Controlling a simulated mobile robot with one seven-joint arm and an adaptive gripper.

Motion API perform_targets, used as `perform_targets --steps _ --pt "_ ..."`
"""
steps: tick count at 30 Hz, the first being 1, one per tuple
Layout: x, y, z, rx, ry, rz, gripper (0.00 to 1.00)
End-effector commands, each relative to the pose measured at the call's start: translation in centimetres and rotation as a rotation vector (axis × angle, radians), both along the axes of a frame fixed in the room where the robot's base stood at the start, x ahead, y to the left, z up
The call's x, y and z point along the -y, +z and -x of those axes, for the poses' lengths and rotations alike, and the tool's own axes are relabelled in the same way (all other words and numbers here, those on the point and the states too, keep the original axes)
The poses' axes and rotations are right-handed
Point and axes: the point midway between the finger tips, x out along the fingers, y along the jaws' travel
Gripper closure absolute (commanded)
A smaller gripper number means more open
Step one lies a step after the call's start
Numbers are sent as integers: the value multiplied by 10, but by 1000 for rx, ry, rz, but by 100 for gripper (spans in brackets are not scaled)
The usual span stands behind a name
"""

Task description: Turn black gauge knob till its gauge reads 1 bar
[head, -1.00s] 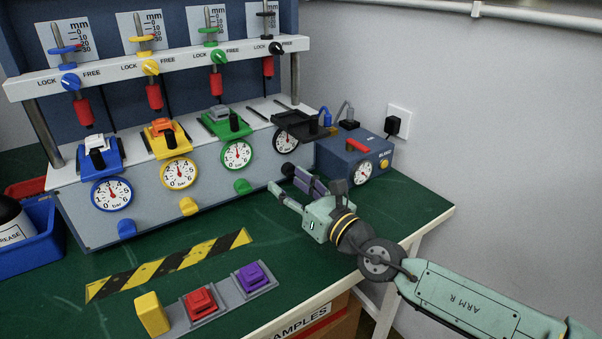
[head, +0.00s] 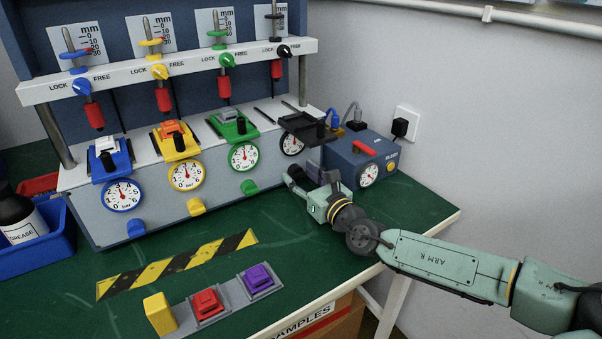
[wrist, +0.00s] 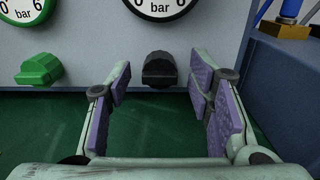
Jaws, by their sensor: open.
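The black gauge knob (wrist: 160,68) sticks out of the grey panel front in the wrist view, below the black-rimmed gauge (wrist: 160,8). My gripper (wrist: 156,82) is open, its purple-padded fingers to the left and right of the knob with a gap on each side. The knob appears level with or just beyond the fingertips; no contact shows. In the head view my gripper (head: 304,174) is low at the panel's right end and hides the knob. The black gauge (head: 292,144) shows there above it, but its needle is too small to read. The wrist view cuts off the dial's top.
The green knob (wrist: 38,70) lies left of my gripper. A blue box (head: 362,160) with a red handle and its own dial stands close on the right. Red and purple buttons (head: 258,280) stand nearer the front.

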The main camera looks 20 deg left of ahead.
Motion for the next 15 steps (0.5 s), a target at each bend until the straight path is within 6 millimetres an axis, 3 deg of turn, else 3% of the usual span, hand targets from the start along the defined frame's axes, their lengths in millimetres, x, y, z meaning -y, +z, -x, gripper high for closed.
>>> perform_targets --steps 10,15 --pt "-3 0 -2 -1 1 -1 53" --pt "-3 0 -2 -1 1 -1 64"
